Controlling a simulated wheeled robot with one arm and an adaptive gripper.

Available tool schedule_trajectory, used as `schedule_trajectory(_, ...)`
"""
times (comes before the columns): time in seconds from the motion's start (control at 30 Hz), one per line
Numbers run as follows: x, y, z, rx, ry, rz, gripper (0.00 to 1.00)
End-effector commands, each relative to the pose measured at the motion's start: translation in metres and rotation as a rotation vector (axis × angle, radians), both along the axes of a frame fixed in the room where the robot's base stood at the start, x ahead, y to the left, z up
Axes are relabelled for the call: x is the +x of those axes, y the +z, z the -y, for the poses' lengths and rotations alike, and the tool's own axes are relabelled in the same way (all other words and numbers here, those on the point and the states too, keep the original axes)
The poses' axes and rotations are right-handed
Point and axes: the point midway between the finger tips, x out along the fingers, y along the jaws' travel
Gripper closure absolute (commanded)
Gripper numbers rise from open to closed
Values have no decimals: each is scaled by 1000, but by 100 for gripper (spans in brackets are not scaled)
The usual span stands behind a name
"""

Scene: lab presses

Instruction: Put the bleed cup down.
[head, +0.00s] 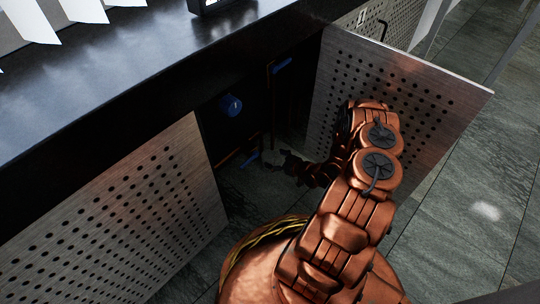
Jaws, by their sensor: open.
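A small blue, rounded, cup-like object (231,105) shows inside the dark open cabinet; it may be the bleed cup, but I cannot be sure. My gripper (270,160) is small and dark at the end of my copper arm, low at the cabinet opening. It is open, and I see nothing held between its fingers. It is below and to the right of the blue object, apart from it in the picture. Its fingertips are hard to make out against the shadow.
Perforated doors stand open at the left (120,215) and right (420,110) of the cabinet. A black countertop (130,90) runs above. Blue-handled parts (282,66) and thin orange lines show in the dark interior. Grey tiled floor (470,215) is clear at the right.

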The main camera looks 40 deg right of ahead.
Motion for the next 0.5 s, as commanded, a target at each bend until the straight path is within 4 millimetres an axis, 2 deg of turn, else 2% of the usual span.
schedule_trajectory(0.03,-10,7,4,1,-5,0,15)
schedule_trajectory(0.2,-39,19,9,3,-3,0,15)
schedule_trajectory(0.5,-66,29,15,1,0,1,15)
